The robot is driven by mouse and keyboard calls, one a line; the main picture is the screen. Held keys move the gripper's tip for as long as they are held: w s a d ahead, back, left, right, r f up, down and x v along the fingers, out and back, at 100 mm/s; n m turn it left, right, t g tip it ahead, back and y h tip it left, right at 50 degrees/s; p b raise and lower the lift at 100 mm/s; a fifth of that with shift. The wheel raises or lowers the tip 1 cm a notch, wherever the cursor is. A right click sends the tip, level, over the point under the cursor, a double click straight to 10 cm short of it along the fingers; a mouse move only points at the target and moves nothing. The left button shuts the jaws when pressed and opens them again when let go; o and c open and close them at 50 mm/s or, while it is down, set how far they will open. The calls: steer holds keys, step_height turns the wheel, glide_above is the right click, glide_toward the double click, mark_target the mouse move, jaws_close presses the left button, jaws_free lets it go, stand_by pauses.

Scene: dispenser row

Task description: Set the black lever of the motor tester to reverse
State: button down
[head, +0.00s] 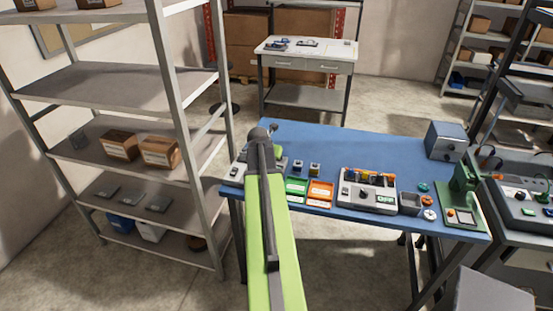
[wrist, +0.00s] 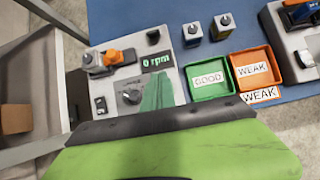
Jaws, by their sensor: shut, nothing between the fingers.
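The motor tester (wrist: 152,88) is a pale grey box at the left end of the blue bench. An orange and grey motor (wrist: 112,58) sits on top. My gripper (wrist: 159,90) is shut and empty, its green fingers over the tester right of the knob; contact is unclear. In the head view my arm partly hides the tester (head: 237,170).
A green GOOD tray (wrist: 209,85) and an orange WEAK tray (wrist: 253,70) lie right of the tester, with two small motors (wrist: 192,33) behind. Another tester (head: 365,190) stands farther right. A metal shelf (head: 190,110) stands close left.

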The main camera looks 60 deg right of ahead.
steer(key=shift+s+d, duration=0.25)
steer(key=shift+d, duration=0.05)
steer(key=b+x, duration=0.9)
steer(key=x, duration=0.1)
steer(key=shift+f, duration=0.35)
steer(key=d+r+p, duration=0.1)
steer(key=w+d+r+p, duration=0.1)
steer(key=shift+d+r, duration=0.1)
steer(key=shift+d, duration=0.2)
steer(key=shift+d+r, duration=0.1)
steer(key=shift+d, duration=0.35)
